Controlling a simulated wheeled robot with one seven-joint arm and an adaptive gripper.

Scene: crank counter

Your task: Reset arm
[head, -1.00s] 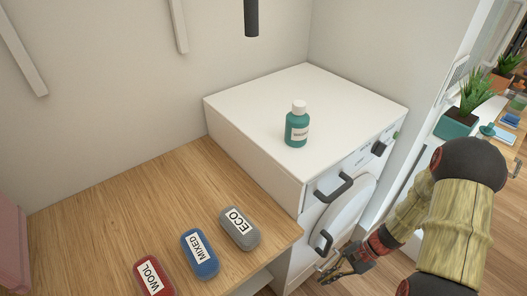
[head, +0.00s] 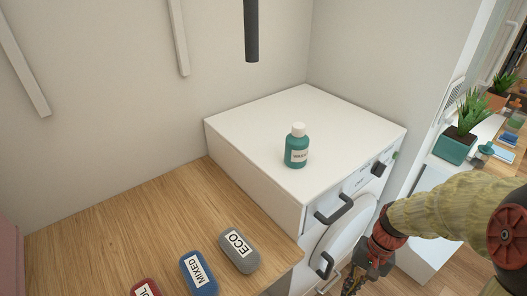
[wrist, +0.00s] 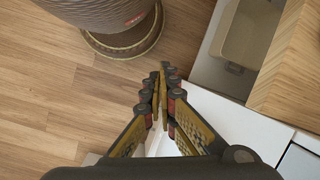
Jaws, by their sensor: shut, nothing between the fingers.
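My gripper (head: 352,283) is low in front of the white washing machine (head: 262,122), close to its round door (head: 345,232) in the head view. In the wrist view my gripper (wrist: 165,72) points down over the floor, its fingers together with nothing between them. Part of my arm covers the machine's lower right in the head view. A teal bottle (head: 296,151) with a white cap stands upright on top of the machine.
A wooden counter (head: 110,215) at left holds a grey ECO block (head: 240,252), a blue MIXED block (head: 199,273) and a red block (head: 146,288). Dark handles (head: 334,201) stick out of the machine's front. Wooden floor (wrist: 50,100) lies open at left in the wrist view. A potted plant (head: 458,142) stands at right.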

